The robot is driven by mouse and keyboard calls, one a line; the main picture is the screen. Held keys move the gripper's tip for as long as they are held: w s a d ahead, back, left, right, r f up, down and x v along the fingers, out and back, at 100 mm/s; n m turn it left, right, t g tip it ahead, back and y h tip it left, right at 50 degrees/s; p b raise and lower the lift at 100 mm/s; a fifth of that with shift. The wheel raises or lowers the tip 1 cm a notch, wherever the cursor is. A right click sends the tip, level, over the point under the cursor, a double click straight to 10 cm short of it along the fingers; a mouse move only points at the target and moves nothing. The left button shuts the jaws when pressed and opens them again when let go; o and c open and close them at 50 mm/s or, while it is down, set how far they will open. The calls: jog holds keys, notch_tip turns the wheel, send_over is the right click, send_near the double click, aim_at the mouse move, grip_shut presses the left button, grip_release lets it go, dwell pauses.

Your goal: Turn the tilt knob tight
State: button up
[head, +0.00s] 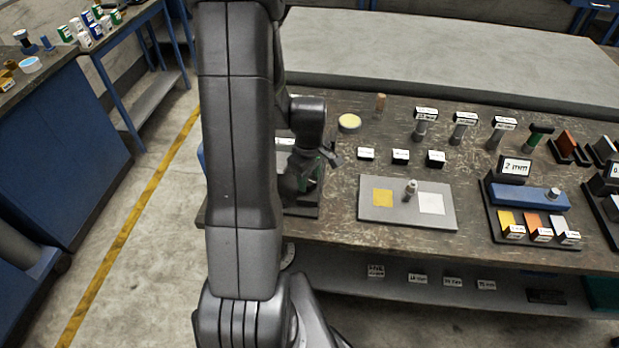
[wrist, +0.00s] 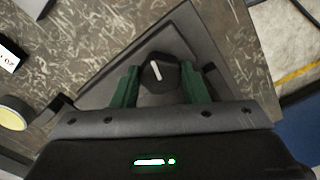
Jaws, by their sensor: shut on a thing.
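The tilt knob (wrist: 157,72) is a round black knob with a white pointer line, seen in the wrist view. It stands at a dark grey base plate (wrist: 185,35). My gripper (wrist: 161,82) has its green-padded fingers on either side of the knob and is shut on it. In the head view my gripper (head: 318,168) is at the left part of the workbench, low over the base plate. My own arm hides much of that spot there, and the knob cannot be made out.
On the workbench (head: 330,232), a grey board (head: 385,213) with a yellow and a white square lies to the right. A round yellow-topped dish (head: 349,123) and small label blocks (head: 400,157) stand behind it. Labelled tools and a blue block (head: 527,196) are farther right.

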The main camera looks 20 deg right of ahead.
jog(key=m+b, duration=0.2)
jog(key=m, duration=0.5)
jog(key=shift+b, duration=0.4)
jog(key=m+b, duration=0.1)
jog(key=m, duration=0.2)
jog(key=shift+a+m, duration=0.1)
jog(key=shift+m, duration=0.2)
jog(key=shift+m+b, duration=0.45)
jog(key=shift+m, duration=1.45)
jog(key=o, duration=1)
jog(key=shift+r, duration=0.1)
